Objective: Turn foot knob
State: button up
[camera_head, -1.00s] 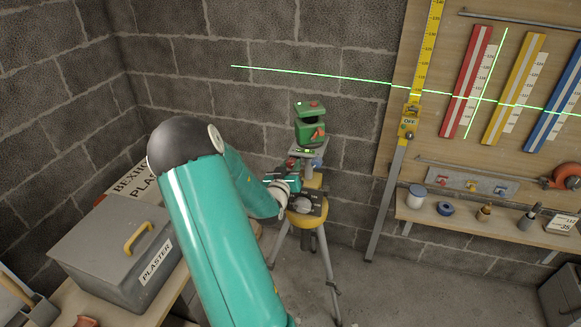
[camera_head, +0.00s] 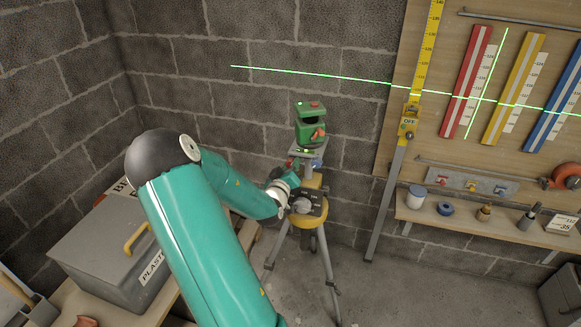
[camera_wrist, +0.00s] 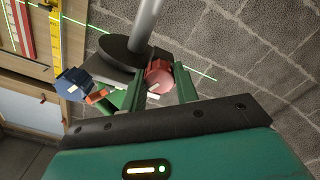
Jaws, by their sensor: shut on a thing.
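A green laser level (camera_head: 311,125) with a red top button stands on a small platform atop a tripod (camera_head: 325,262). Below the platform are a red foot knob (camera_wrist: 159,76) and a blue foot knob (camera_wrist: 72,82), both clear in the wrist view. The blue knob also shows small in the head view (camera_head: 318,163). My gripper (camera_wrist: 161,84) has its two green fingers on either side of the red knob and is shut on it. The blue knob lies outside the fingers, to the left. In the head view my wrist is beside the tripod head and partly hides this area.
A green laser cross falls on the wall and board, crossing a yellow upright scale (camera_head: 422,60). A wall shelf (camera_head: 470,225) with small items is at right. A grey plaster box (camera_head: 115,250) stands on a bench at left. An orange pointer (camera_wrist: 97,97) lies near the blue knob.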

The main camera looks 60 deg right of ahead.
jog(key=o, duration=1)
jog(key=shift+a, duration=0.1)
